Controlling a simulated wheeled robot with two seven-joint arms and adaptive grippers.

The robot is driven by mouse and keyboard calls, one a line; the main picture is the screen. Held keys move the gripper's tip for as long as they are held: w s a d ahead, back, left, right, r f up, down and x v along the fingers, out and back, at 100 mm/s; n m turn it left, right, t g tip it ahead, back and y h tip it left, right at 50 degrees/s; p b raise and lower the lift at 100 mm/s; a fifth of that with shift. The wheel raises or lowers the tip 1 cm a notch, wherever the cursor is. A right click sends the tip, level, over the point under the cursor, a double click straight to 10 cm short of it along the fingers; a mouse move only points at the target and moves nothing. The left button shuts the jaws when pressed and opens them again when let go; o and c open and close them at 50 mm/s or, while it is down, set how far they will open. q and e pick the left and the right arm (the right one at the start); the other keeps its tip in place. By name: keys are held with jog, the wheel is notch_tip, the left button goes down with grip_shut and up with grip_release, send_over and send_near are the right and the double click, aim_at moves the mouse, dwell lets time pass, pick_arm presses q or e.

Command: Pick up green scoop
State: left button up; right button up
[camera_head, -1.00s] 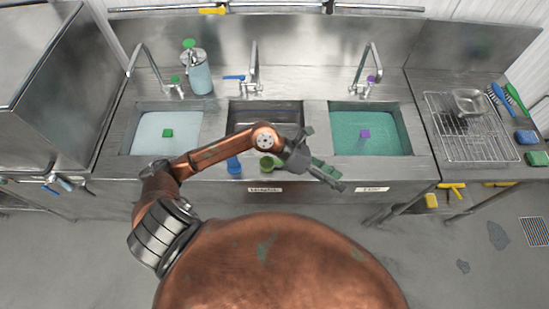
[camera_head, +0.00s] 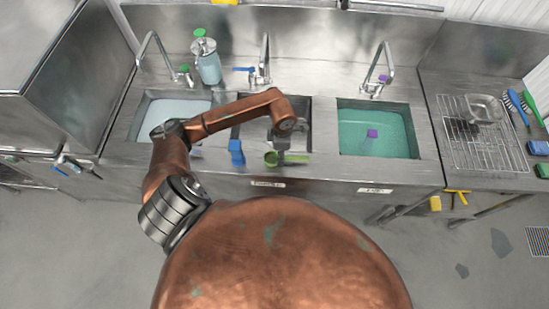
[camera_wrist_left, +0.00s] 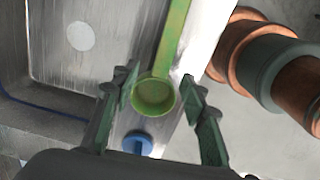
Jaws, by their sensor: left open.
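The green scoop (camera_head: 272,159) lies on the front ledge of the sink counter, just in front of the middle basin. Its round bowl is at the left and its handle points right in the head view. In the left wrist view the scoop (camera_wrist_left: 155,95) shows its bowl between my fingers, with the handle running up the picture. My left gripper (camera_wrist_left: 158,78) is open, with one finger on each side of the scoop and nothing held. In the head view my left gripper (camera_head: 281,149) hangs above the scoop, its fingers partly hidden by the wrist. My right gripper is not in view.
A blue tool (camera_head: 236,150) stands left of the scoop, close by. The left basin holds pale water and the right basin (camera_head: 376,130) green water. A faucet (camera_head: 264,65) rises behind the middle basin. A wire rack (camera_head: 487,147) is at the right.

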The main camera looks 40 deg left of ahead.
pick_arm(q)
jog(key=shift+f, duration=1)
grip_shut()
